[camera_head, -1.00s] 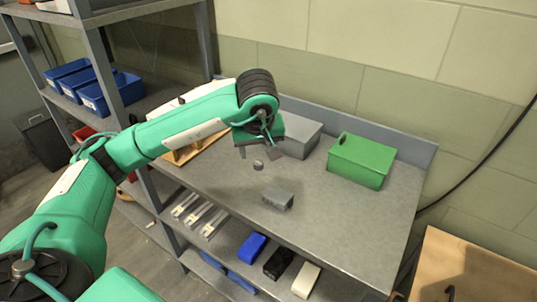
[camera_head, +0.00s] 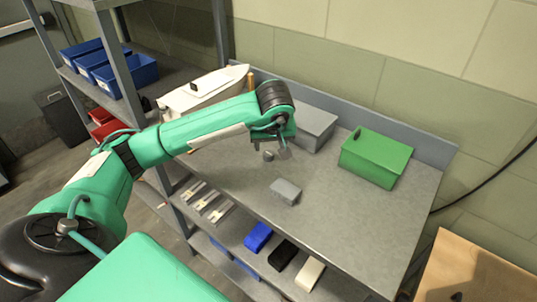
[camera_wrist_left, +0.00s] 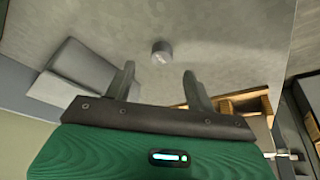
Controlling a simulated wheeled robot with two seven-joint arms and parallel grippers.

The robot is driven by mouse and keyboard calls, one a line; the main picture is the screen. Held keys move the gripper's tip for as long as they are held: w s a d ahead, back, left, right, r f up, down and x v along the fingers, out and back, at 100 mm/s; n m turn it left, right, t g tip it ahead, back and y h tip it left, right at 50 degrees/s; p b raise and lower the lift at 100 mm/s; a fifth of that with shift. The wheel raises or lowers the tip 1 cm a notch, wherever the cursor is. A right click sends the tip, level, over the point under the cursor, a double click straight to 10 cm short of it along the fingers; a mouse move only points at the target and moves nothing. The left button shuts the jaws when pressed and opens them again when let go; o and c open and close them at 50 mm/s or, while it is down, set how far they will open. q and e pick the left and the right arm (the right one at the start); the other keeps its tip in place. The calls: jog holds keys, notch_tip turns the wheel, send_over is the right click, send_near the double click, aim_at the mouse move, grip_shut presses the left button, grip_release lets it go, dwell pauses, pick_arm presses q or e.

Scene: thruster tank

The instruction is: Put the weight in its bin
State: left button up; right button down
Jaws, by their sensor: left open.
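The weight looks like a small dark grey cylinder (camera_head: 268,155), standing on the grey bench. In the left wrist view the weight (camera_wrist_left: 161,51) lies just beyond the gap between the fingertips, apart from them. My left gripper (camera_head: 271,148) is open and empty over the bench, close to the weight; its fingers (camera_wrist_left: 158,72) are spread in the wrist view. A grey bin (camera_head: 317,124) and a green bin (camera_head: 372,160) stand at the back of the bench. Which bin belongs to the weight is not shown. My right gripper is out of view.
A small grey block (camera_head: 285,191) lies on the bench in front of the weight. A white boat-shaped hull (camera_head: 200,92) sits behind my left arm. Blue bins (camera_head: 130,76) are on the left shelf. The bench's right front is clear.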

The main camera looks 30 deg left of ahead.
aim_at(268, 153)
pick_arm(q)
jog(key=shift+w+a+f+p, duration=0.1)
jog(key=shift+a+f+p, duration=0.1)
jog(key=shift+f+p, duration=0.25)
jog(key=p+x, duration=0.1)
jog(key=x, duration=0.2)
jog(key=shift+w+a+f, duration=0.15)
jog(key=shift+a+f, duration=0.05)
jog(key=shift+f, duration=0.4)
grip_shut()
jog(key=shift+r, duration=0.2)
